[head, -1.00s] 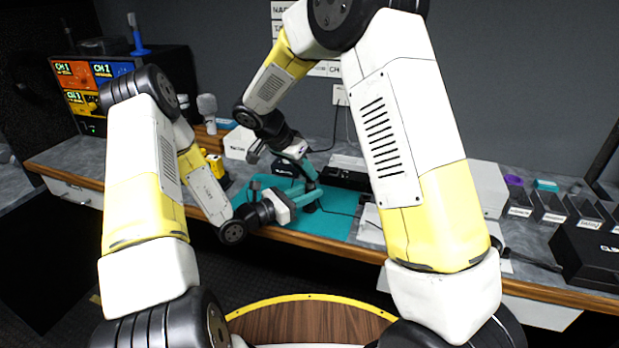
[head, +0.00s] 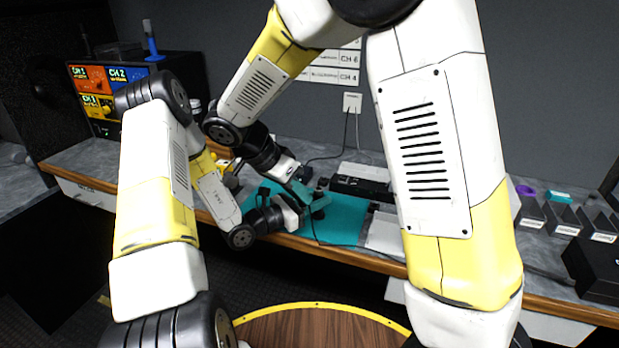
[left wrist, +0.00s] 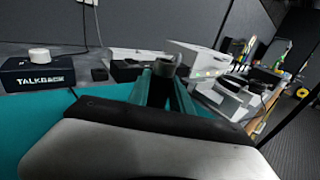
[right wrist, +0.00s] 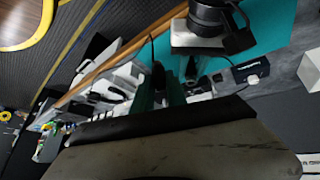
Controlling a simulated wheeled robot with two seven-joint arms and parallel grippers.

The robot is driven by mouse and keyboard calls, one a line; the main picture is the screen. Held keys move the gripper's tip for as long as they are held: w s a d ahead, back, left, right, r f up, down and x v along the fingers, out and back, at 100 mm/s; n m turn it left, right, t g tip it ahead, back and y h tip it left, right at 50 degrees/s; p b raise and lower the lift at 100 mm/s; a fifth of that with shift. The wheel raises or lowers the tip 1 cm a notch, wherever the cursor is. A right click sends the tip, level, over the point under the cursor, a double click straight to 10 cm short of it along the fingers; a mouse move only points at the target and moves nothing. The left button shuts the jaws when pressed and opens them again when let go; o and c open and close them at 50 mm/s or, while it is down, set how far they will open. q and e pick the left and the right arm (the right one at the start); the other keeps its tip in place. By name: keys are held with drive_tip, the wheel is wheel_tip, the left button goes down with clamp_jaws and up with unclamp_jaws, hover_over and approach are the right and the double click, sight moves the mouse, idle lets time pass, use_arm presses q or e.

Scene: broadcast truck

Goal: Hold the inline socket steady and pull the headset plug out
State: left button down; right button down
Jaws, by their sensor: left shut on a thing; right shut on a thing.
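My left gripper (left wrist: 163,88) is shut on a short dark grey cylinder, which looks like the inline socket (left wrist: 163,66). My right gripper (right wrist: 160,92) is shut on a small black part with a thin cable, which looks like the headset plug (right wrist: 158,74). In the head view my left gripper (head: 318,204) and right gripper (head: 303,189) are close together above the teal mat (head: 345,222). The held parts are too small and covered there to make out. In the right wrist view a gap shows between the plug and the left fingertips.
A black TALKBACK box (left wrist: 38,72) with a white knob stands on the bench. A dark device (head: 362,187) lies behind the mat. A thin cable (head: 350,247) runs over the mat's front edge.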

drive_tip(key=s, duration=0.1)
drive_tip(key=s+a, duration=0.1)
drive_tip(key=s, duration=0.3)
drive_tip(key=shift+s+a, duration=0.1)
drive_tip(key=shift+a, duration=0.25)
use_arm(q)
drive_tip(key=c, duration=1.1)
unclamp_jaws()
drive_tip(key=shift+a, duration=0.1)
drive_tip(key=v, duration=1.1)
drive_tip(key=shift+s+a, duration=0.2)
drive_tip(key=shift+s, duration=0.05)
drive_tip(key=shift+s+a, duration=0.1)
drive_tip(key=shift+a, duration=0.05)
